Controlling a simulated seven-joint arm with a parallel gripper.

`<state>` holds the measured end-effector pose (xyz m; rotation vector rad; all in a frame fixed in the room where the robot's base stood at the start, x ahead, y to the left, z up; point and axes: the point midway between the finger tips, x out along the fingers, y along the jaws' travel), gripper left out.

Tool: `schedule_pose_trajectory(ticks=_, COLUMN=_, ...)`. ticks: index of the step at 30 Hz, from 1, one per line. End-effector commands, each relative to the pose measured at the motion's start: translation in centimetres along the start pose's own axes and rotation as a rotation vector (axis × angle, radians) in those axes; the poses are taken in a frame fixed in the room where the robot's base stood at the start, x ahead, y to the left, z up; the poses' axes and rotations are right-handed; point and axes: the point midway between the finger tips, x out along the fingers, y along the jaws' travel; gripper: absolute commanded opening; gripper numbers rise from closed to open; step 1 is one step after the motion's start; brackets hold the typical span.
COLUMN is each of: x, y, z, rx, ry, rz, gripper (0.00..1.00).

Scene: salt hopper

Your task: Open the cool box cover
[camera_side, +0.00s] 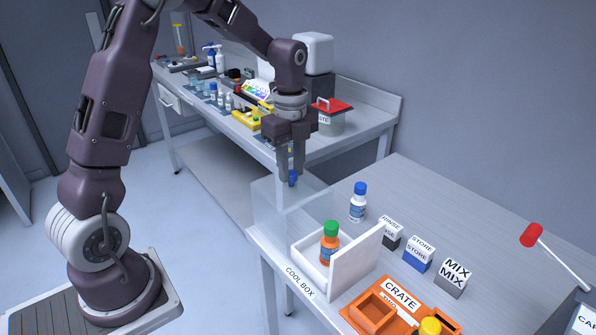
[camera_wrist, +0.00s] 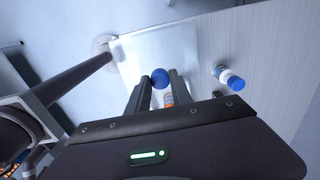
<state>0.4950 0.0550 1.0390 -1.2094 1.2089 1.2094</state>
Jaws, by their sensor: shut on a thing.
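My gripper (camera_side: 291,172) points down and is shut on the blue knob (camera_side: 292,180) of the clear cool box cover (camera_side: 275,208). The see-through cover is at the table's left edge, behind and left of the white cool box (camera_side: 357,262); I cannot tell whether its lower edge touches anything. An orange bottle with a green cap (camera_side: 330,242) stands upright in the box, visible from above.
A white bottle with a blue cap (camera_side: 358,203) stands behind the box. RINSE, STORE and MIX blocks (camera_side: 420,254) stand to the right. An orange crate (camera_side: 373,312) is in front. A red-headed stick (camera_side: 540,240) is far right. The table's middle right is clear.

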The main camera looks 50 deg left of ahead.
Motion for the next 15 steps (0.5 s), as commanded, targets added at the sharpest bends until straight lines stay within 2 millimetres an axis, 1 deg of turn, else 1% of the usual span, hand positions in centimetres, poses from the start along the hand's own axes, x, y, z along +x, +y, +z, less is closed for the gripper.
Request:
schedule_pose_trajectory(ticks=4, x=-0.12, y=-0.12, z=-0.04, rx=0.000, ry=-0.001, rz=-0.005, gripper=0.00)
schedule_pose_trajectory(ticks=5, x=-0.12, y=-0.12, z=-0.05, rx=0.000, ry=-0.001, rz=-0.005, gripper=0.30)
schedule_pose_trajectory(ticks=6, x=-0.11, y=-0.11, z=-0.05, rx=0.000, ry=-0.001, rz=-0.004, gripper=0.38)
schedule_pose_trajectory(ticks=8, x=-0.09, y=-0.09, z=-0.06, rx=0.000, ry=0.000, rz=-0.003, gripper=0.48)
schedule_pose_trajectory(ticks=15, x=-0.04, y=-0.04, z=-0.08, rx=0.000, ry=0.000, rz=-0.001, gripper=0.48)
